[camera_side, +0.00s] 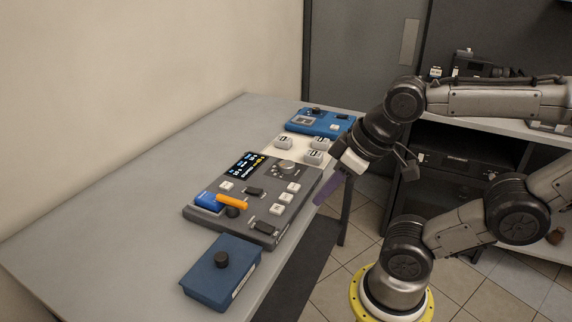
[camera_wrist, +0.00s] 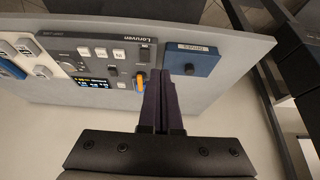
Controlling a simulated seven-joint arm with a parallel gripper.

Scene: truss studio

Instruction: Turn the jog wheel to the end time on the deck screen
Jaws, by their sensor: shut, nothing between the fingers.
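The dark grey deck (camera_side: 222,226) lies on the table; it also shows upside down in the wrist view (camera_wrist: 118,56). Its small lit screen (camera_side: 243,164) has white, blue and yellow text, too small to read; it shows in the wrist view (camera_wrist: 92,84). A round silver knob (camera_side: 287,167), apparently the jog wheel, stands at the deck's far right corner. My gripper (camera_side: 319,201) has purple fingers, shut and empty, apart from the wheel. In the side view they hang to the right of the deck. In the wrist view the fingers (camera_wrist: 161,74) overlap the gap beside the deck.
An orange lever (camera_side: 231,202), several white keys and dark switches stand on the deck. A blue box (camera_side: 220,278) with a black knob sits nearest the camera. A blue device (camera_side: 318,122) and several pale blocks are behind. The table's left side (camera_side: 110,225) is clear.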

